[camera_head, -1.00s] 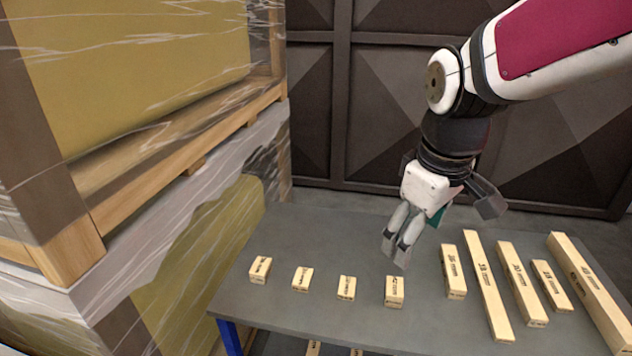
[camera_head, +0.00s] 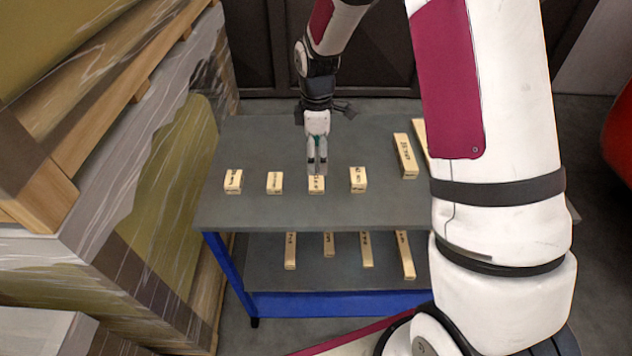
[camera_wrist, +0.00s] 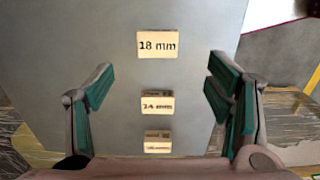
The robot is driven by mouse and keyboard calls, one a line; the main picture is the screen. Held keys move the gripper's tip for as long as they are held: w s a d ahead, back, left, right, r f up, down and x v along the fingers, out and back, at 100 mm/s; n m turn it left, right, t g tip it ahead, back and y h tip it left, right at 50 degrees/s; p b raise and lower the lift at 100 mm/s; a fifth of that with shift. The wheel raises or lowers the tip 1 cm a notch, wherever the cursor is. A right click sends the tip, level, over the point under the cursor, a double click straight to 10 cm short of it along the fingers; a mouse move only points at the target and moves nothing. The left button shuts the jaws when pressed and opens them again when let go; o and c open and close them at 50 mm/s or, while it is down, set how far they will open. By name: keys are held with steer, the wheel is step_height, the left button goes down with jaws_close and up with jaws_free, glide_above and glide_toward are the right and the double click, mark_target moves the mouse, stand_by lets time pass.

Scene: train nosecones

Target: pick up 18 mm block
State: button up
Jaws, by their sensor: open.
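The 18 mm block (camera_wrist: 158,44) is a small pale wooden block with a black printed label, at the top middle of the wrist view. In the head view it appears to be the third block from the left (camera_head: 317,187), directly below my gripper (camera_head: 317,168), though its label is too small to read there. My gripper, also in the wrist view (camera_wrist: 160,68), is open and empty. Its fingers stand left and right of the line of blocks, and the 18 mm block lies ahead between their tips. I see no contact with it.
A 24 mm block (camera_wrist: 157,103) and another small block (camera_wrist: 157,141) line up below it in the wrist view. Longer bars (camera_head: 405,156) stand right on the grey table (camera_head: 270,212). More bars (camera_head: 290,251) lie on the lower shelf. Wrapped pallets (camera_head: 175,150) stand left.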

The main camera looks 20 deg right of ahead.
mark_target(316, 181)
steer(key=shift+w+f+p, duration=0.2)
steer(key=shift+f+p, duration=0.5)
steer(key=shift+f, duration=4)
steer(key=c, duration=0.9)
